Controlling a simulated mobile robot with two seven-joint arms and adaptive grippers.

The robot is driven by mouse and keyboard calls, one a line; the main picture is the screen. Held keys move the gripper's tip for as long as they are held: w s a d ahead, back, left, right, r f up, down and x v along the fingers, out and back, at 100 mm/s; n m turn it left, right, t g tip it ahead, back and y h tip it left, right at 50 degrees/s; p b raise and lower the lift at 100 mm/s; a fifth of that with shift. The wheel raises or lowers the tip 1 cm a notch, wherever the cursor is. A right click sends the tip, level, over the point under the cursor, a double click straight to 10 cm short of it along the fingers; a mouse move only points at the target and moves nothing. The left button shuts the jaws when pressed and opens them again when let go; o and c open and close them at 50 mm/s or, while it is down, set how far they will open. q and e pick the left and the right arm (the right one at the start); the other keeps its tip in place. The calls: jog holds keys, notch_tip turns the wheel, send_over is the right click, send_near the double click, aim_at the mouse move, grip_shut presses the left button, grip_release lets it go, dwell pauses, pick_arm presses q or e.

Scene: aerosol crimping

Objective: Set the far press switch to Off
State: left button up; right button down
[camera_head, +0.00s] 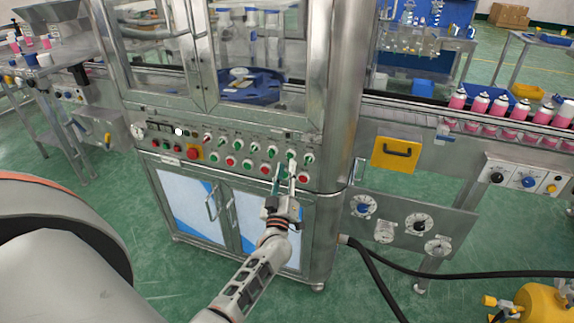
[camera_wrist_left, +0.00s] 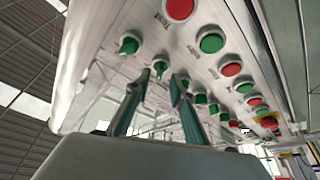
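My left gripper (camera_head: 285,170) is in front of the right end of the press control panel (camera_head: 150,144). In the left wrist view its two green-grey fingers (camera_wrist_left: 161,82) are apart, with nothing held between them. A small green switch knob (camera_wrist_left: 160,64) shows beyond the gap between the fingertips; I cannot tell whether they touch it. Another green knob (camera_wrist_left: 130,44) is beside it, nearer the panel end. In the head view the end knob (camera_head: 309,158) is just right of the fingers. Labels are too small to read, so which is the press switch and its setting are unclear. My right gripper is not in view.
A steel corner post (camera_head: 340,100) stands right of the panel. Pink cans (camera_head: 500,107) line a conveyor at right.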

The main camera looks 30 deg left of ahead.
pick_arm(q)
jog(key=v, duration=0.9)
jog(key=shift+s, duration=0.3)
jog(key=shift+d+f, duration=0.15)
